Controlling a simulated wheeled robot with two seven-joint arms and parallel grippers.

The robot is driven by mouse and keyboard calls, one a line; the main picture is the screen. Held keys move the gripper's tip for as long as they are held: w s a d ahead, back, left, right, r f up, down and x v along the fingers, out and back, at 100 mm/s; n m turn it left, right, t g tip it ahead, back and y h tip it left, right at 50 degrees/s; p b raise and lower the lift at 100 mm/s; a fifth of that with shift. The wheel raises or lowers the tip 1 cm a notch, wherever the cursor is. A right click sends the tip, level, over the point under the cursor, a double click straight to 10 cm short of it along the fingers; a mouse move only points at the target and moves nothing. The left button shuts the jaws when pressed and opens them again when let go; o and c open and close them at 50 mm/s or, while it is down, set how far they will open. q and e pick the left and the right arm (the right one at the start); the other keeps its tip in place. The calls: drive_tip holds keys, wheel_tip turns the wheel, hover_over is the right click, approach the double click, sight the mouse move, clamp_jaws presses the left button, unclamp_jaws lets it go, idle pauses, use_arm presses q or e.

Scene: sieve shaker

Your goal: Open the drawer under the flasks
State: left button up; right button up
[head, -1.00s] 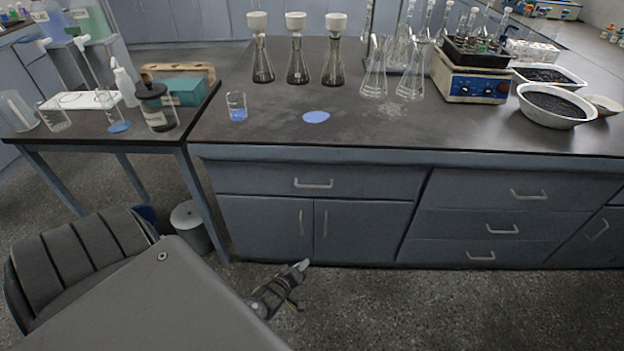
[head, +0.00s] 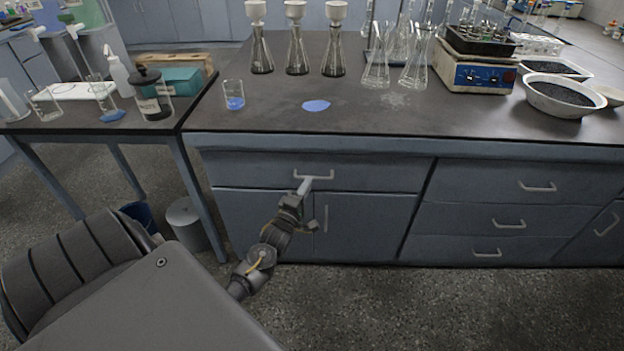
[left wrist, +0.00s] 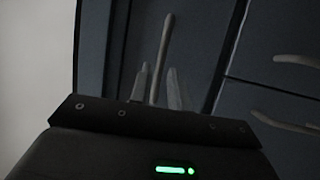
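The drawer (head: 250,171) under the flasks is a wide grey-blue front just below the bench top, closed, with a pale bar handle (head: 322,178). My left gripper (head: 304,186) is at this handle, near its left end. In the left wrist view, the handle (left wrist: 163,50) runs up between the two fingertips (left wrist: 157,88), which stand apart on either side of it. Whether either finger touches it is unclear. Several flasks (head: 296,55) stand on the bench above. My right gripper is not in view.
Two cupboard doors (head: 365,225) with upright handles are below the drawer. A stack of drawers (head: 480,217) is to the right. A grey bin (head: 187,222) stands on the floor at left. The floor in front is clear at right.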

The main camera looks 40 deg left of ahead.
use_arm(q)
drive_tip(key=shift+x, duration=2.15)
clamp_jaws()
